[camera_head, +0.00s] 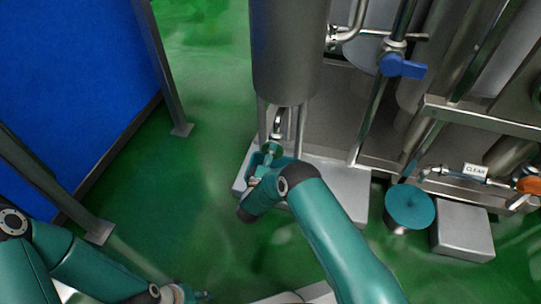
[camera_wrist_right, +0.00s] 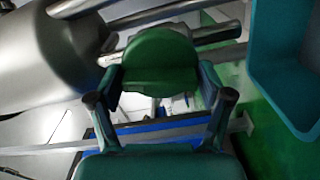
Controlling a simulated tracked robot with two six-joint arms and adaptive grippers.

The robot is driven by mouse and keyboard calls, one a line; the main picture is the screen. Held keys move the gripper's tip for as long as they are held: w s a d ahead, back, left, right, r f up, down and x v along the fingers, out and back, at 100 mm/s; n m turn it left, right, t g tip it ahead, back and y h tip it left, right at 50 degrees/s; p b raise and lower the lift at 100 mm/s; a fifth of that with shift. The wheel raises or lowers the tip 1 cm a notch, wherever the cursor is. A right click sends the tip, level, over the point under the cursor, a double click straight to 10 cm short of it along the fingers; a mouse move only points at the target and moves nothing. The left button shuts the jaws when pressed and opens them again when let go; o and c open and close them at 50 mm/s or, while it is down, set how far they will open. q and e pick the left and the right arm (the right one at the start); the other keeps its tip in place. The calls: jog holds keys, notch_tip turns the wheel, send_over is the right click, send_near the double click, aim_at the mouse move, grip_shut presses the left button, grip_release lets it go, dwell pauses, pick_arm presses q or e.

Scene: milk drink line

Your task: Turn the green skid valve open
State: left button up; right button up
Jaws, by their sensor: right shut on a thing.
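The green skid valve handle (camera_head: 272,148) sits on the pipework below the grey tank in the head view. In the right wrist view the green handle (camera_wrist_right: 160,60) is a rounded, flat piece between my two fingers. My right gripper (camera_head: 262,170) is at the valve, with its fingers shut on the handle's two sides; the fingers also show in the wrist view (camera_wrist_right: 160,95). The valve body and stem are mostly hidden behind the handle. My left gripper (camera_head: 190,294) is low at the bottom edge, away from the valve, too small to read.
The grey tank (camera_head: 289,50) stands just above the valve. A blue-handled valve (camera_head: 403,66) and an orange handle (camera_head: 530,186) are further right. A teal round-topped container (camera_head: 410,206) stands on the floor beside a grey block (camera_head: 463,231). Green floor left of the skid is clear.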

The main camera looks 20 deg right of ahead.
jog(key=shift+w+a+n, duration=0.1)
jog(key=shift+a+n, duration=0.15)
jog(key=shift+n, duration=1.05)
jog(key=shift+f, duration=0.1)
jog(key=o, duration=1)
jog(key=shift+d, duration=0.15)
jog(key=v, duration=1.2)
jog(key=shift+d, duration=0.1)
